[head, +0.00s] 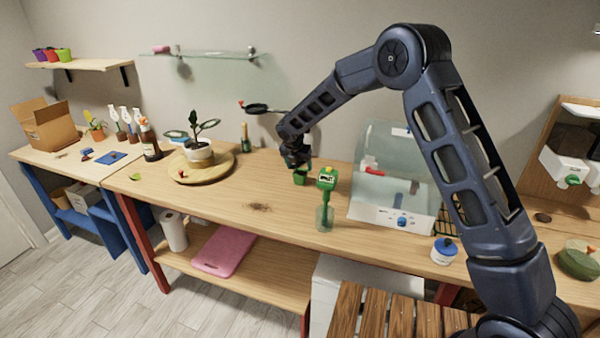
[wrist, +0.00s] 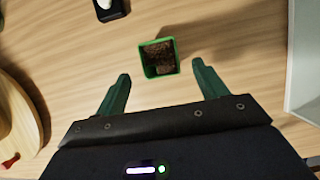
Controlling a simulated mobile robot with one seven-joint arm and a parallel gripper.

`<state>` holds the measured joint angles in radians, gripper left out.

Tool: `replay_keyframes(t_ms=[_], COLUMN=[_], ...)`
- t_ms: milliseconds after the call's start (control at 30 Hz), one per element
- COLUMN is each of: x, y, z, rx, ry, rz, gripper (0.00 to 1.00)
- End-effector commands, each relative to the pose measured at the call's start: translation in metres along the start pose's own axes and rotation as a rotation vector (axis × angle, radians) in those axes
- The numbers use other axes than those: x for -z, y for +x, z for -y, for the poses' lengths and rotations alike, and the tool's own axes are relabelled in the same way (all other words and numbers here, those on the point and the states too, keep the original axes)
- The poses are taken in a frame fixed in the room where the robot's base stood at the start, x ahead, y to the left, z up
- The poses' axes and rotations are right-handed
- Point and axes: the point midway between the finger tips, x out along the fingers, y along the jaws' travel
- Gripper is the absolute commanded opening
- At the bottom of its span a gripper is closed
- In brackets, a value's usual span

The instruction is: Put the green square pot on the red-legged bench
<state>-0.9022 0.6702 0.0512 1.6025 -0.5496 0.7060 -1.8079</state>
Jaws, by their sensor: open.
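The green square pot (wrist: 147,69), filled with dark soil, stands upright on the wooden top of the red-legged bench. In the head view the pot (head: 300,178) is just below my gripper (head: 298,165) and partly hidden by it. In the wrist view my gripper (wrist: 161,76) is open, its two green fingers apart, with the pot ahead of and between the fingertips; I see no contact. The red-legged bench (head: 225,205) spans the middle of the head view; its top also fills the wrist view (wrist: 70,50).
A green-topped clear bottle (head: 325,215) stands close to the right of the pot. A clear cabinet (head: 385,190) is further right. A plant (head: 200,152) sits on a round wooden board (head: 215,173) to the left. Bench top between board and pot is clear.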

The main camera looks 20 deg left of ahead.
Motion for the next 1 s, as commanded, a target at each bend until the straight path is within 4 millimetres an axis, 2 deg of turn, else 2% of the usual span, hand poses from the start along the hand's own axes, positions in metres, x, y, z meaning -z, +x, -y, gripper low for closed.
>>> replay_keyframes(t_ms=[100,300,500,867,1000], x=[0.000,0.000,0.000,0.000,-0.007], y=[-0.022,-0.044,-0.051,-0.051,-0.058], z=[0.000,0.000,0.000,0.000,0.007], rx=[-0.002,-0.001,0.000,0.000,-0.001], ry=[0.000,-0.001,-0.001,-0.001,0.027], rz=[0.001,0.000,0.000,0.000,0.003], gripper=[0.72,0.72,0.72,0.72,0.72])
